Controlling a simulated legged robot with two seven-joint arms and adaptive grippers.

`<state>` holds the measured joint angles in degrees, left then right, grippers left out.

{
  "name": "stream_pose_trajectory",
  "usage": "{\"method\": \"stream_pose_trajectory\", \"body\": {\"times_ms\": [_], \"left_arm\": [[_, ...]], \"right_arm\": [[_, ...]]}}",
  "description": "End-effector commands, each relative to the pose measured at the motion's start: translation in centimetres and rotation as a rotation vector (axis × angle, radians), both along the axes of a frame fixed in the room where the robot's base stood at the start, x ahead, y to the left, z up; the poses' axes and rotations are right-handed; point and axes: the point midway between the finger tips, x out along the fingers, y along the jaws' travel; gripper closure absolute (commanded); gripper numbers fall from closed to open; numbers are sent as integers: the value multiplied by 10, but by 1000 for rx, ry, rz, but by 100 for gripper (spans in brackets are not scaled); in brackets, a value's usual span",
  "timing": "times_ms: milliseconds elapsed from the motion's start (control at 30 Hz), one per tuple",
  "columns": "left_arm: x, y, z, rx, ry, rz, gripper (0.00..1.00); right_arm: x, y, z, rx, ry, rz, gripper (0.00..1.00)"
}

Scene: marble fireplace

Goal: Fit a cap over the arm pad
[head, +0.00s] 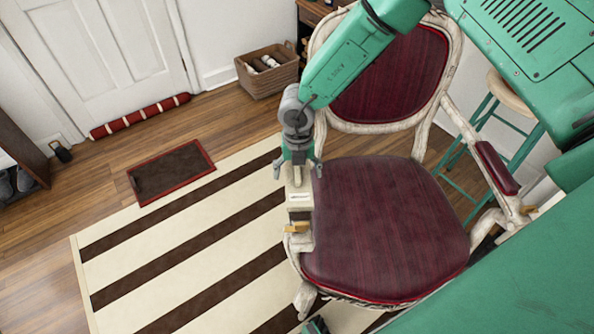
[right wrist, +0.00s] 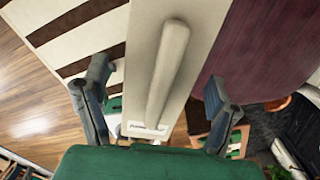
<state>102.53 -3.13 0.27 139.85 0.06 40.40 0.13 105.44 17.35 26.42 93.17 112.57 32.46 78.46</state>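A burgundy armchair (head: 380,225) with a pale worn frame stands before me. Its right arm pad (head: 495,168) is burgundy and bare. On the chair's left side is a cream cap-like piece (head: 299,197) with a raised bar; any pad under it is hidden. My right gripper (head: 298,167) is above this piece, pointing down. In the right wrist view its fingers (right wrist: 155,85) are spread on either side of the cream bar (right wrist: 168,75), with gaps. A small dark green part at the head view's bottom edge may be my left gripper; its state is unclear.
A brass-coloured fitting (head: 297,227) sits just below the cream piece. A green-legged stool (head: 510,95) stands behind the chair at right. A striped rug (head: 190,250), a dark mat (head: 172,171) and a wicker basket (head: 268,72) lie left. Open floor is left of the chair.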

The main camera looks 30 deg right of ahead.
Motion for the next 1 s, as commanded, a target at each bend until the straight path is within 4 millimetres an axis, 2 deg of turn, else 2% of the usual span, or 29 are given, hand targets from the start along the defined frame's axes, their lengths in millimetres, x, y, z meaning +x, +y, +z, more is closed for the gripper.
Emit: {"method": "stream_pose_trajectory", "body": {"times_ms": [267,367,700,833,1000], "left_arm": [[-3,0,1,0,-2,0,60],[-3,0,1,0,-3,0,60],[-2,0,1,0,-3,0,60],[-2,0,1,0,-3,0,60],[-2,0,1,0,-3,0,60]], "right_arm": [[1,0,5,0,-1,-1,20],[1,0,19,1,-3,-1,20],[2,-1,89,1,-3,-1,20],[2,-1,107,1,-1,-1,20],[1,-1,118,0,1,-1,20]]}}
